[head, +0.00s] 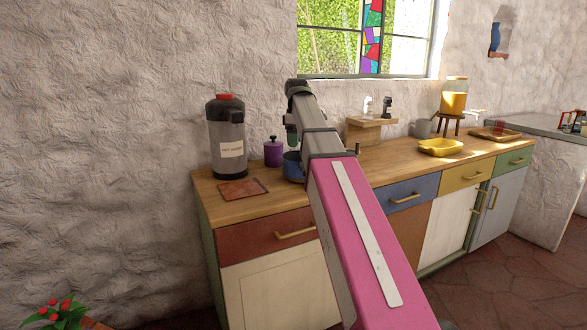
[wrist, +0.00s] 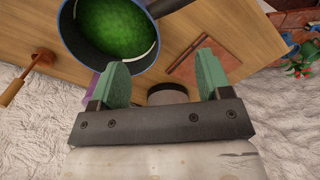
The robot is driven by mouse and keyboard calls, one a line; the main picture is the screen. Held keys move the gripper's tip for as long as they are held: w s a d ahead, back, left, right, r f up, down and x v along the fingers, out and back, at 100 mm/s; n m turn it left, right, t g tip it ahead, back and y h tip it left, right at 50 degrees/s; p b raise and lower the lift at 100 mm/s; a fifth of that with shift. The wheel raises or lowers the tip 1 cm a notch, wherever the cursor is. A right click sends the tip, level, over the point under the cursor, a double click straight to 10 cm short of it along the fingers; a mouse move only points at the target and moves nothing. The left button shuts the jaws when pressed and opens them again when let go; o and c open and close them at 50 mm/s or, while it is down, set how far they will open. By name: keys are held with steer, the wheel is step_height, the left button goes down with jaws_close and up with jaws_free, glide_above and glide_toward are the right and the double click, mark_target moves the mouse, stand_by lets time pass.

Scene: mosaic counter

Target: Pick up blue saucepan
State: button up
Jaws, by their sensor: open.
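The blue saucepan (head: 291,167) stands on the wooden counter, partly hidden behind my arm in the head view. In the wrist view the saucepan (wrist: 84,45) shows at the top left with a textured green inside. Its dark handle (wrist: 170,6) points to the upper right and is cut off by the frame edge. My gripper (wrist: 160,68) is open, with its two green fingers apart and nothing held between them. In the picture the saucepan lies beyond the left finger. In the head view the gripper (head: 292,137) is above the counter near the pan.
A reddish-brown board (head: 243,188) lies in front of the dispenser. A yellow dish (head: 440,147) sits farther right.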

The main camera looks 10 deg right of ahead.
step_height(320, 180, down, 11)
steer(key=shift+r, duration=0.2)
jaws_close()
stand_by(0.6)
stand_by(1.1)
